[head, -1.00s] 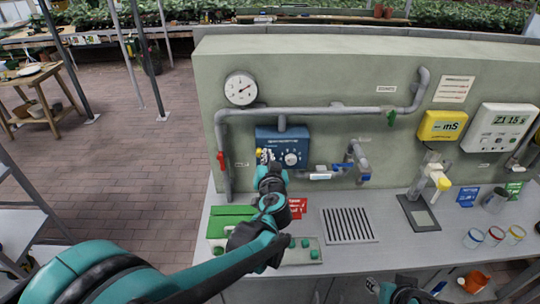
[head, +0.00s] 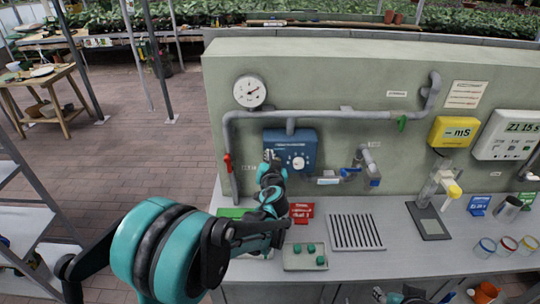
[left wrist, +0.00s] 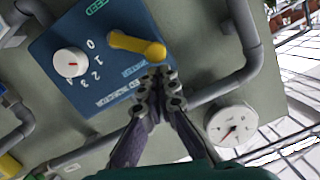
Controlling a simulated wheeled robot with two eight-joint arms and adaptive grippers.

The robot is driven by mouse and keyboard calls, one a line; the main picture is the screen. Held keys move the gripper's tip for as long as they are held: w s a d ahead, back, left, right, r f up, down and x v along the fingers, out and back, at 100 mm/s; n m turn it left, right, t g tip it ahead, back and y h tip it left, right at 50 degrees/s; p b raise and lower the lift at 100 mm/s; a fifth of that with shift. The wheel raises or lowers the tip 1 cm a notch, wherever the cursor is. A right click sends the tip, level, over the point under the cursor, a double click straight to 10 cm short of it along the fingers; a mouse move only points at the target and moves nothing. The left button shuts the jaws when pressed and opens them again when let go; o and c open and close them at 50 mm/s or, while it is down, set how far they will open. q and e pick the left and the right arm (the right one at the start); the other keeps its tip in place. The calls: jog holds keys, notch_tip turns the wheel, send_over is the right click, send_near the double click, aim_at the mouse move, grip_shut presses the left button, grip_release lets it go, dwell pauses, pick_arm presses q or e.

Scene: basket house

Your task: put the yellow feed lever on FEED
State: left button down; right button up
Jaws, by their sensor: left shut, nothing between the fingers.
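The yellow feed lever (left wrist: 137,45) sits on the front of the blue dosing box (left wrist: 100,75), which also shows on the wall panel in the head view (head: 304,139). In the left wrist view the lever lies slantwise, its rounded knob end nearest my fingers. My left gripper (left wrist: 160,80) is shut and empty, its tips close beside the knob end; I cannot tell whether they touch. In the head view my left gripper (head: 268,157) hides the lever. My right gripper (head: 402,296) shows only partly at the bottom.
A white dial (left wrist: 69,62) with numbers is beside the lever. Grey pipes (head: 330,111), a gauge (head: 250,92) and a red valve handle (head: 228,163) surround the box. Below are a red card (head: 302,212), a grate (head: 356,232) and a tray (head: 292,262) with green pieces.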

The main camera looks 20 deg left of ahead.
pick_arm(q)
jog(key=shift+s+a+f+n+b, duration=0.15)
jog(key=shift+a+f+n+b, duration=0.1)
jog(key=shift+a+n+b, duration=0.3)
notch_tip(320, 180, down, 10)
jog(key=a+n+t+h+b, duration=0.1)
jog(key=a+n+h+b, duration=0.1)
jog(key=n+b, duration=1)
jog(key=shift+s+a+r+n+t+h, duration=0.15)
jog(key=shift+s+a+n+t+h, duration=0.25)
jog(key=shift+n+h, duration=0.25)
jog(key=shift+d, duration=0.1)
dwell(0.5)
